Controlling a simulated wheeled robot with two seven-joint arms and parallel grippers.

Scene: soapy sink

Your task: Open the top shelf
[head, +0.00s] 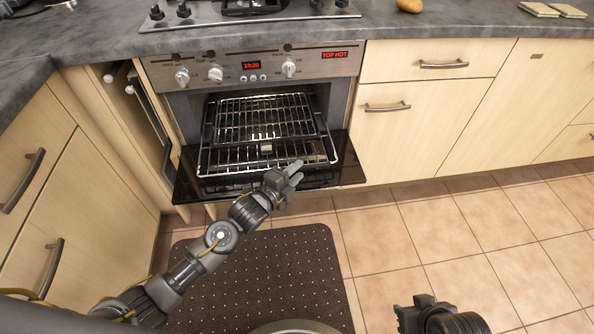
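The oven (265,75) has its dark door (345,172) folded down. Wire racks show inside: a rack grid (262,115) lies in the cavity, and a rack section in front (225,158) reaches out over the lowered door. I cannot tell clearly whether these are separate shelves. My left gripper (292,174) is at the front edge of the rack, over the door. Its light grey fingers overlap the wires, and I cannot tell whether they touch or hold the rack. My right gripper (415,311) is low at the right, over the floor, away from the oven; its finger state is unclear.
A tall narrow pull-out (150,115) stands ajar left of the oven. Cabinets with handles (387,107) flank both sides. A hob (250,10) sits on the grey counter (450,20) above. A dark dotted mat (270,270) covers the floor in front; the tiles at right are clear.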

